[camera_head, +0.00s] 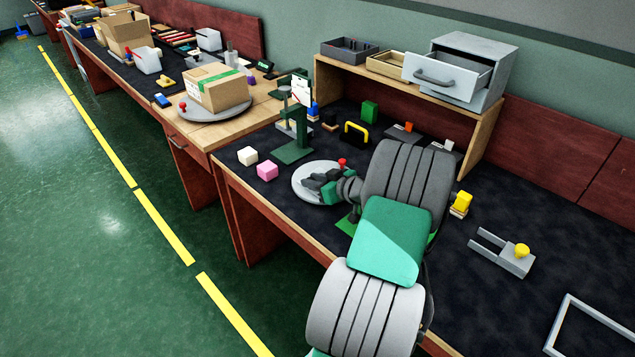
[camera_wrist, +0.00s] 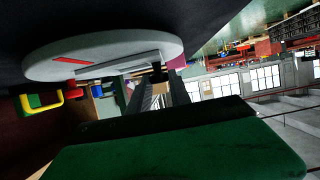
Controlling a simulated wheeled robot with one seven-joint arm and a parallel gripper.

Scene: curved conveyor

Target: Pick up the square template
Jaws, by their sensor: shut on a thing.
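My gripper (camera_head: 320,186) is low over a round pale disc (camera_head: 301,190) on the dark bench top. In the wrist view its dark fingers (camera_wrist: 160,92) are close together just off the disc (camera_wrist: 160,44). A thin light grey flat piece (camera_wrist: 118,68) shows at the fingertips, and the jaws are shut on it. Its outline is mostly hidden, so I cannot tell from its shape whether it is the square template. A red knob (camera_head: 342,162) stands beside the fingers. A pale rectangular frame (camera_head: 562,314) lies apart at the right front, partly out of view.
White (camera_head: 248,155) and pink (camera_head: 267,171) blocks lie left of the disc. A green stand (camera_head: 295,150) rises behind them. A yellow-handled piece (camera_head: 356,131) is behind my gripper. A grey fork with a yellow knob (camera_head: 521,250) lies right. A shelf with a drawer unit (camera_head: 460,70) stands behind.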

